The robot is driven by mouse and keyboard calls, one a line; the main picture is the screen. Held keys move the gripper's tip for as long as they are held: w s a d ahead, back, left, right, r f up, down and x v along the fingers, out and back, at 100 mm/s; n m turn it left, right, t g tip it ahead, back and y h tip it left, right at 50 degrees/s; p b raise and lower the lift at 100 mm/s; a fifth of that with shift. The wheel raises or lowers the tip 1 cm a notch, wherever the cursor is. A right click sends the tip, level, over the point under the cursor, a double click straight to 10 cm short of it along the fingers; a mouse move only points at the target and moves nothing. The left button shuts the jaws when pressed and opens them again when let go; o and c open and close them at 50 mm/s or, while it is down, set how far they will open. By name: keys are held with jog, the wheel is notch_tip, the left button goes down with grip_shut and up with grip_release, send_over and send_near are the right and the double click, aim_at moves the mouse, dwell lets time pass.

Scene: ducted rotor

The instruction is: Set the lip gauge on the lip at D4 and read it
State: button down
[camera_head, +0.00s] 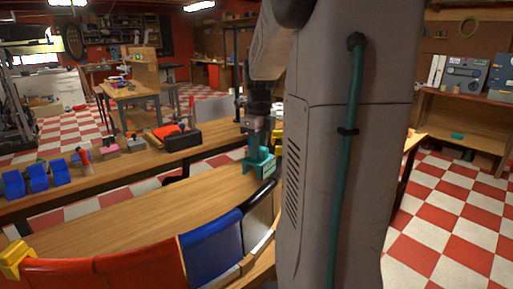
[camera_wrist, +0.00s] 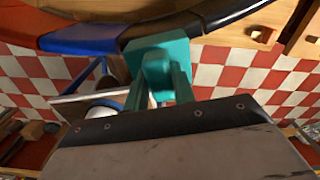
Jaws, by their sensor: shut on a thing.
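My gripper (camera_head: 258,145) is shut on the teal lip gauge (camera_head: 260,164), which hangs below it just beyond the duct lip. In the wrist view the gauge (camera_wrist: 152,58) overlaps the black section of the lip (camera_wrist: 205,18), close to where it meets the blue section (camera_wrist: 90,38). I cannot tell whether gauge and lip touch. The lip also shows in the head view, with red (camera_head: 120,270), blue (camera_head: 212,248) and black (camera_head: 258,196) sections. No D4 mark and no gauge reading can be made out. My arm hides the right part of the duct.
A long wooden bench (camera_head: 110,172) runs behind the duct, with blue holders (camera_head: 37,178) and a black-and-orange box (camera_head: 180,137) on it. A yellow block (camera_head: 16,258) sits at the lip's left end. Red-and-white checkered floor (camera_head: 450,225) lies open at right.

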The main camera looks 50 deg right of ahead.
jog(key=shift+w, duration=0.15)
jog(key=shift+f, duration=4.7)
jog(key=shift+f, duration=0.3)
jog(key=c, duration=1.1)
grip_release()
notch_tip(320, 180, up, 8)
jog(key=shift+f, duration=0.1)
